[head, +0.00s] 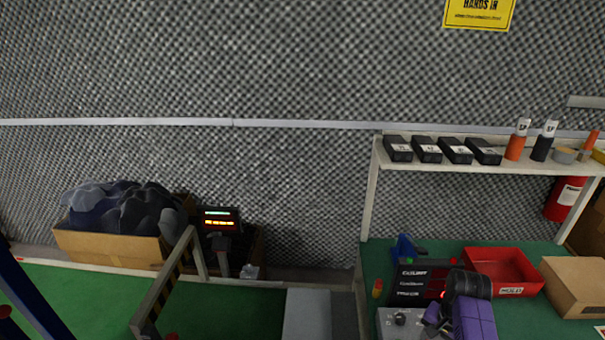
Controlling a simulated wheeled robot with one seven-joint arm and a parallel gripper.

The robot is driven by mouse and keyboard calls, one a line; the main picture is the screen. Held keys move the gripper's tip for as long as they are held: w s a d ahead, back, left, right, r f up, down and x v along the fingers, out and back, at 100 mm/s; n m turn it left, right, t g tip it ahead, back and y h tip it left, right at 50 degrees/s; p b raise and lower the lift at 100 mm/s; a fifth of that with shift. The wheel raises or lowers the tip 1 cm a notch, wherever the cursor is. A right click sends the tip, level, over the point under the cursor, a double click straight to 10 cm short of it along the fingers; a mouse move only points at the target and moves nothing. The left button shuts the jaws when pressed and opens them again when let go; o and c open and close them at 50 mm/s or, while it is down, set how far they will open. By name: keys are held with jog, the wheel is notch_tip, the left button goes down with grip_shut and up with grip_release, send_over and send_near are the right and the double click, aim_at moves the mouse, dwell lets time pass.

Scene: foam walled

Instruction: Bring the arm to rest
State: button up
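My gripper is not in view in the head picture, and I cannot make out any part of my arm with certainty. Whether the gripper is open or shut, and whether it holds anything, does not show.
A green-topped bench (535,318) at right carries a red tray (500,265), a cardboard box (577,285) and a purple-and-black item (473,315). A white shelf (450,167) stands above it. A carton of dark cloth (105,247) and a striped rail (160,290) are at left.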

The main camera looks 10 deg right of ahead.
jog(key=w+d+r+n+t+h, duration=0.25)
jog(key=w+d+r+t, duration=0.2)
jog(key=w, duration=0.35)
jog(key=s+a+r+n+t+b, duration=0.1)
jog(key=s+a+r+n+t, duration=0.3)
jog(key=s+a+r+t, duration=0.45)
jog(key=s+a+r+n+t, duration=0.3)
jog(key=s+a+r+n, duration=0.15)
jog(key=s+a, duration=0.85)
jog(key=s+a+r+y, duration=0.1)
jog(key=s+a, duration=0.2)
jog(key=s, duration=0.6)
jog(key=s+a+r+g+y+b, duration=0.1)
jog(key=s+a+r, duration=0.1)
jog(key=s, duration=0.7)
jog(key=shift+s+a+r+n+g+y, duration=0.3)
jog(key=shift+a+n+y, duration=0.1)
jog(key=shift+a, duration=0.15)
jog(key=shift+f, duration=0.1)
